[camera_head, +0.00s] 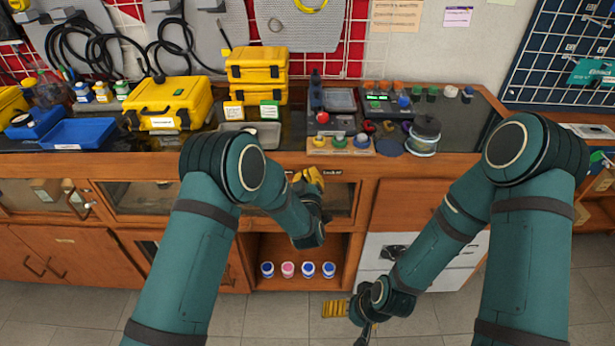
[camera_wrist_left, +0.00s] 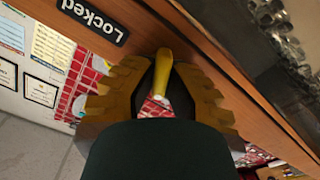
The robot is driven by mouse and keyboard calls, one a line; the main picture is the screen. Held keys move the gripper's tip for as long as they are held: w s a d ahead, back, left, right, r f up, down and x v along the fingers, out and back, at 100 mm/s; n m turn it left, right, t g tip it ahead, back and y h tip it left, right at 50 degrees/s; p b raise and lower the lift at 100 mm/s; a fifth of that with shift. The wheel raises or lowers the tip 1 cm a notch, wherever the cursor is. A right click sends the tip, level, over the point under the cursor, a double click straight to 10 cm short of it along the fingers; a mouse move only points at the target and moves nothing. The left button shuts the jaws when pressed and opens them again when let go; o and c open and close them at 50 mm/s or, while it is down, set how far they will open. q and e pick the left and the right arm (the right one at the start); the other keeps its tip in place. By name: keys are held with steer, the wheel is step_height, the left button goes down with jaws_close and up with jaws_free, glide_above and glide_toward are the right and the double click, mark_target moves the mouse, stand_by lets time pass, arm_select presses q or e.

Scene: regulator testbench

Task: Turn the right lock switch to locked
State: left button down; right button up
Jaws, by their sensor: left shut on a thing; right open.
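The lock switch shows in the left wrist view as a yellow lever (camera_wrist_left: 164,72) at the cabinet's wooden front rail, beside a black "Locked" label (camera_wrist_left: 92,18). My left gripper (camera_wrist_left: 160,92) is shut on this lever, one ridged yellow finger on each side. In the head view my left gripper (camera_head: 308,181) is at the front rail below the worktop, next to the dark label (camera_head: 329,172); there it hides the switch. I cannot tell the lever's exact angle. My right gripper (camera_head: 350,318) hangs low over the floor, open and empty, away from the switch.
An open shelf with several small jars (camera_head: 288,269) is below the left gripper. Yellow cases (camera_head: 168,104), a blue tray (camera_head: 78,134) and a block with coloured knobs (camera_head: 340,145) stand on the worktop. White drawers (camera_head: 385,250) are beside the right arm.

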arm_select(q)
steer(key=m, duration=0.7)
steer(key=shift+d+r, duration=0.15)
steer(key=shift+d, duration=0.05)
steer(key=m, duration=0.4)
steer(key=shift+m, duration=1.8)
steer(key=c, duration=1)
jaws_free()
steer(key=shift+w, duration=0.1)
steer(key=shift+f, duration=0.2)
